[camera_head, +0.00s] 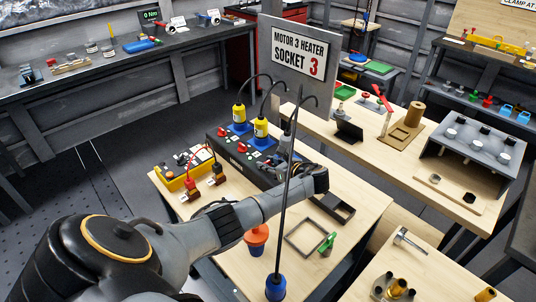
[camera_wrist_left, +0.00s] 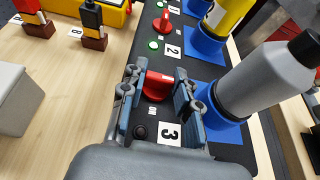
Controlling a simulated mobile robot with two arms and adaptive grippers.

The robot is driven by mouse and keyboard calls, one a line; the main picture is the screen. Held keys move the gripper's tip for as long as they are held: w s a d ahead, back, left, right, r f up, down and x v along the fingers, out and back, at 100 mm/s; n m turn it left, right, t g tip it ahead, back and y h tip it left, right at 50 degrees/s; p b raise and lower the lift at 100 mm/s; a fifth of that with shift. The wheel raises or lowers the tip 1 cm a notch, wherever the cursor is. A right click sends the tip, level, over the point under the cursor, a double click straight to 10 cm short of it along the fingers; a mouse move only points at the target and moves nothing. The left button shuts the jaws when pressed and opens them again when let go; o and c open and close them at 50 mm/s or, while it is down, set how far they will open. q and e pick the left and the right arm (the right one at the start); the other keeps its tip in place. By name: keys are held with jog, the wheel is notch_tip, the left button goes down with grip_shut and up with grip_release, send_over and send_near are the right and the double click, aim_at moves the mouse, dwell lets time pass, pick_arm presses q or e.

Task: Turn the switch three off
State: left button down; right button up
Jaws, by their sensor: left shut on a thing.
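The black switch panel (camera_head: 237,160) stands on the wooden table with red knobs and numbered labels. In the left wrist view the red knob of switch three (camera_wrist_left: 157,86) sits beside the label 3 (camera_wrist_left: 169,133). My left gripper (camera_wrist_left: 155,92) is shut on this knob, with one finger on each side. In the head view my left gripper (camera_head: 284,170) reaches the near right end of the panel, and the knob is hidden. The small lamp beside label 3 (camera_wrist_left: 140,131) looks dark. The lamp beside label 2 (camera_wrist_left: 153,44) is green. My right gripper is not in view.
A grey plug (camera_wrist_left: 262,82) in a blue socket stands close to my left gripper. Yellow plugs (camera_head: 261,128) stand farther along. A yellow box (camera_head: 186,177) is left of the panel. A socket 3 sign (camera_head: 298,56) stands behind.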

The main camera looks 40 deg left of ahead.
pick_arm(q)
jog(key=shift+r+n+g, duration=0.1)
jog(key=shift+n+g, duration=0.2)
jog(key=c, duration=1)
grip_release()
jog(key=shift+o, duration=0.2)
jog(key=v, duration=1.1)
jog(key=shift+d, duration=0.45)
